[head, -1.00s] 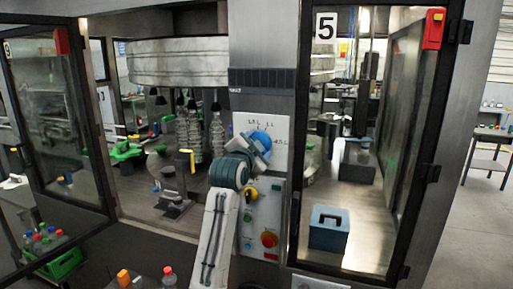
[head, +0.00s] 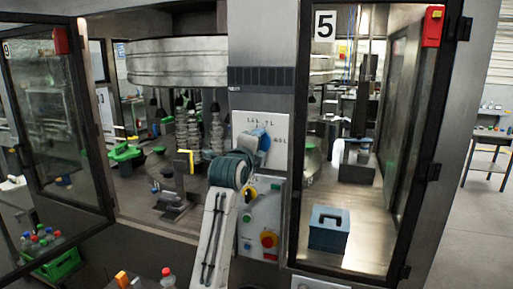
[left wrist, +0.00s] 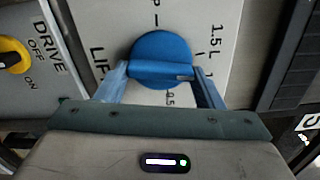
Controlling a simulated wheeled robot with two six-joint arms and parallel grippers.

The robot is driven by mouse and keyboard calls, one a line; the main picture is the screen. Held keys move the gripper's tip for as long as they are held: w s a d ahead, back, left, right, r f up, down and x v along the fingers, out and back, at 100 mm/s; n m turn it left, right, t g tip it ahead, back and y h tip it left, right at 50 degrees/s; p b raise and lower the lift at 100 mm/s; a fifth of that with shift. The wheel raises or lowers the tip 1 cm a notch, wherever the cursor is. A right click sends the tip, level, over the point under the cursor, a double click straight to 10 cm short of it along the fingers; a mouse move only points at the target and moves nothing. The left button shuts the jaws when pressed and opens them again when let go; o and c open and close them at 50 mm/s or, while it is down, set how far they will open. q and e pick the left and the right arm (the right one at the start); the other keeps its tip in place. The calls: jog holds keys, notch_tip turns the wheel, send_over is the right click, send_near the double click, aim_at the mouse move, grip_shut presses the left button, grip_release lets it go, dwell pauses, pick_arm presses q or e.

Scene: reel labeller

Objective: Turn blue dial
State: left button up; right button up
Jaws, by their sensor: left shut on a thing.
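The blue dial (left wrist: 160,47) is on a pale plate (left wrist: 225,30) marked with litre values, seen close in the left wrist view. Its raised bar lies roughly crosswise in that picture, with a small dark mark near the bar's right end. My left gripper (left wrist: 159,72) is shut on the bar, one light blue finger at each end. In the head view my left gripper (head: 259,146) reaches up to the plate (head: 276,128) on the machine's column and covers most of the dial. My right gripper is not in view.
An open glass door (head: 55,125) stands at the left. A blue box (head: 329,229) sits inside the right bay, behind the frame marked 5.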

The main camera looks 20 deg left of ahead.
pick_arm(q)
jog(key=shift+f+m, duration=0.1)
jog(key=shift+m, duration=1)
jog(key=o, duration=1)
jog(key=shift+c, duration=0.2)
jog(key=s+b, duration=0.5)
jog(key=s, duration=0.5)
jog(key=shift+s+a, duration=0.2)
jog(key=shift+s, duration=0.2)
